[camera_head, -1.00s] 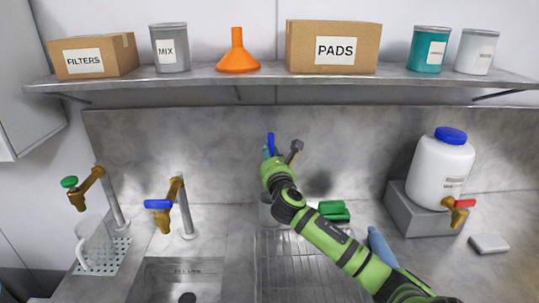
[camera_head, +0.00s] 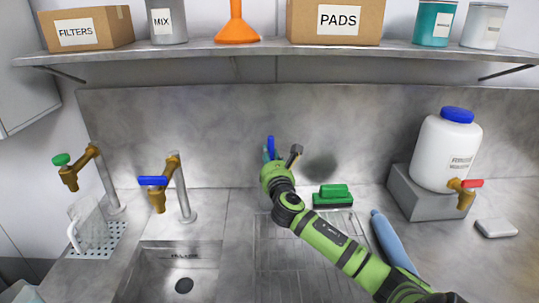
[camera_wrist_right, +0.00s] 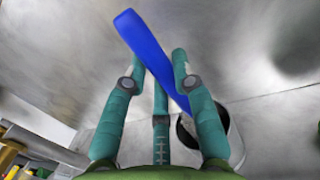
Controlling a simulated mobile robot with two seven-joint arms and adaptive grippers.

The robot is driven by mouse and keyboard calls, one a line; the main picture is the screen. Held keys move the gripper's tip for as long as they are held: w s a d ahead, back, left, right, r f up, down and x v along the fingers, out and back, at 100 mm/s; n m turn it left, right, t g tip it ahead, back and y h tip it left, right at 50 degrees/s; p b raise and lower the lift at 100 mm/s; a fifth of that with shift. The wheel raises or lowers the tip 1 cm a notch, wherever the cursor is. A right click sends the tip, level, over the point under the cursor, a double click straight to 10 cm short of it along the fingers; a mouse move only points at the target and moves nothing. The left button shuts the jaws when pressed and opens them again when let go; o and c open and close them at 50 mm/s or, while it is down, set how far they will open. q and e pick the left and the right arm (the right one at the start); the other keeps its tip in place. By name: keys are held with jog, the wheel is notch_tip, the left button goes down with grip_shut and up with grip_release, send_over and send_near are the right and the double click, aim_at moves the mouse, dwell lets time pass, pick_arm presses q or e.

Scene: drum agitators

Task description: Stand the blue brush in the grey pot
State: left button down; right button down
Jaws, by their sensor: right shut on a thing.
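My right gripper (camera_head: 270,152) is up in front of the back wall, with its arm coming in from the lower right. In the right wrist view its teal fingers (camera_wrist_right: 158,85) are closed around the blue brush (camera_wrist_right: 148,42). The brush's flat blue handle slants from upper left to lower right. A bit of the blue brush (camera_head: 271,142) shows above the gripper in the head view. The grey pot (camera_wrist_right: 236,140) is at the brush's lower end, behind the right finger. I cannot tell whether that end is inside or above the pot. The arm hides most of the pot in the head view.
A wire drying rack (camera_head: 268,270) lies under my arm. A white drum (camera_head: 445,150) stands on a grey block. Taps (camera_head: 160,195) and a sink (camera_head: 180,275) are left.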

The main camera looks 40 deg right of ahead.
jog(key=shift+f, duration=0.15)
jog(key=c, duration=0.9)
grip_release()
jog(key=shift+c, duration=0.2)
jog(key=r+v, duration=0.1)
jog(key=v, duration=1.1)
jog(key=shift+f, duration=0.45)
